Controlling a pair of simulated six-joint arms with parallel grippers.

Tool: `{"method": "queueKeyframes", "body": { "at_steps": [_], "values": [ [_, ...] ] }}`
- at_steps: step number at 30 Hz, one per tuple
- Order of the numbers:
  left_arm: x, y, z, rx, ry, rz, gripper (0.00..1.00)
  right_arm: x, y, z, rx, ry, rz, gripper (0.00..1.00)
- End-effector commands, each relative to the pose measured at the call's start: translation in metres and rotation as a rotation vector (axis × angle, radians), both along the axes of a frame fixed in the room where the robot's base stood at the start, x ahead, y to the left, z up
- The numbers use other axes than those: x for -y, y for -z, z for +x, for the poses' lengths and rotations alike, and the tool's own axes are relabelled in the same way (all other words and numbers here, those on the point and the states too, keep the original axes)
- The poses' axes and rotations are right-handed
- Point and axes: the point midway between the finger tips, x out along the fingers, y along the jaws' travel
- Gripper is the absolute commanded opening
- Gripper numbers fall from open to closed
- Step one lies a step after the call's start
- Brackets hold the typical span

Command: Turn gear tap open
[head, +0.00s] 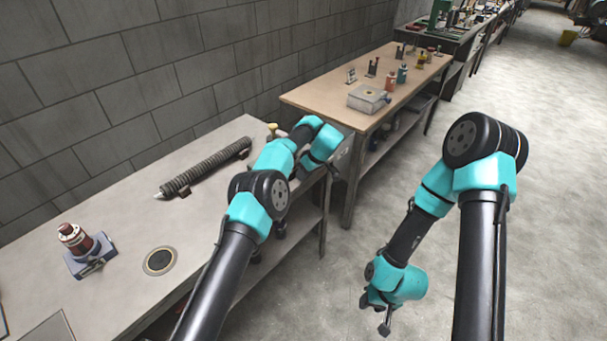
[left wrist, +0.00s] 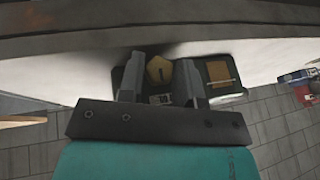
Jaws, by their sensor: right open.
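A dark ribbed tube (head: 205,168) lies along the left bench by the wall, with a pale tip at its near end. A small brassy knob (head: 271,128) stands at the bench's far end. In the left wrist view a tan, faceted knob with a dark slot (left wrist: 160,72) shows between the fingers of my left gripper (left wrist: 159,60). The fingers are apart, with gaps visible beside the knob. I cannot tell whether these are the same knob. In the head view my left gripper's fingers are hidden behind its arm. My right gripper (head: 386,325) hangs open and empty above the floor.
A blue-based device with a red-brown cylinder (head: 75,240) and a round dark disc (head: 159,261) are on the left bench (head: 120,215). A second bench (head: 330,98) behind holds a grey box (head: 368,99) and several small items. The floor at right is clear.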

Motion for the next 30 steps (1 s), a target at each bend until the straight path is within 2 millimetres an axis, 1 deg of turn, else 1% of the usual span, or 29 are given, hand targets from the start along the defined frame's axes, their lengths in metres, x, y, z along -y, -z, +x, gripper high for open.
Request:
{"method": "queueKeyframes", "body": {
  "at_steps": [1, 8, 17, 30],
  "values": [
    [-0.0001, -0.0001, 0.0000, 0.000, 0.000, 0.000, 0.27, 0.0000, 0.0000, 0.0000, 0.000, 0.000, 0.000, 0.43],
    [-0.0002, -0.0001, -0.0001, -0.001, 0.000, 0.001, 0.05, 0.0000, 0.0000, 0.0000, 0.000, 0.000, 0.000, 0.43],
    [-0.0013, -0.0008, 0.0006, 0.027, 0.001, -0.022, 0.05, 0.0000, 0.0000, 0.0000, 0.000, 0.000, 0.000, 0.43],
    [-0.0040, -0.0011, -0.0011, 0.165, 0.000, -0.150, 0.05, 0.0000, 0.0000, 0.0000, 0.000, 0.000, 0.000, 0.43]
  ]
}}
